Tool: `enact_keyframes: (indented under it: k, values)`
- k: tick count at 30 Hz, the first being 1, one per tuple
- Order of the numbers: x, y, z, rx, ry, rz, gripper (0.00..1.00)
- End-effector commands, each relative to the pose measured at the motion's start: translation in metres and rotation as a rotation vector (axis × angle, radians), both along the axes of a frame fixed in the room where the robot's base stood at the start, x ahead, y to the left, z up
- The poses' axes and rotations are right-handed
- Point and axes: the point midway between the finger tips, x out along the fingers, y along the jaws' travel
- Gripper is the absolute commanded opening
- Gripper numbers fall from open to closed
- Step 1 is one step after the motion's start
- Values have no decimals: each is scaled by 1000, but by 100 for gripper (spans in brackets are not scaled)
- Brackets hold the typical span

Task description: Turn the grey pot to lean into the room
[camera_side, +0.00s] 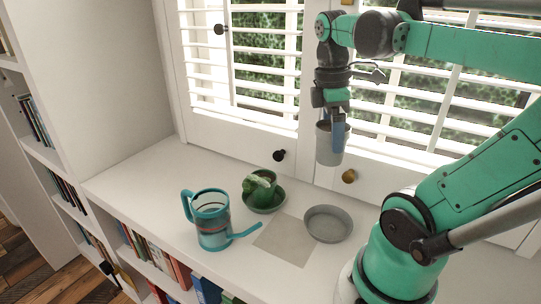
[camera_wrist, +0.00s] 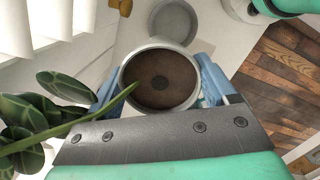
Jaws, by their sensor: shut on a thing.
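The grey pot (camera_side: 325,146) hangs upright in the air in front of the shutters, above the white sill. My gripper (camera_side: 335,130) is shut on it, with blue fingers on opposite sides. In the wrist view the pot's rim and brown soil (camera_wrist: 160,80) show between the fingers. A thin green leaf tip crosses the rim; I cannot tell where it grows from. A round grey saucer (camera_side: 328,224) lies empty on the sill below; it also shows in the wrist view (camera_wrist: 173,22). The pot is clear of it.
A teal watering can (camera_side: 212,222) with a long spout stands left on the sill. A green pot with a plant (camera_side: 262,186) stands behind it. A flat beige square (camera_side: 283,240) lies between can and saucer. Knobs (camera_side: 349,176) jut from the shutters. Books fill shelves below.

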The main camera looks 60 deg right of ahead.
Motion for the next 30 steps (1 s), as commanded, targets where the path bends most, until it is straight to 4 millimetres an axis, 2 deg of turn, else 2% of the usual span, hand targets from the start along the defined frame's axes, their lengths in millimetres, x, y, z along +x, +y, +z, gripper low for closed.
enact_keyframes:
  k: [1, 6, 12, 30]
  values:
    - [1, -1, -17, 0, 0, 27, 4]
    - [-4, 3, -67, -1, -1, 117, 4]
    - [-15, 11, -103, -2, 0, 188, 4]
    - [-21, 15, -139, -2, 0, 215, 4]
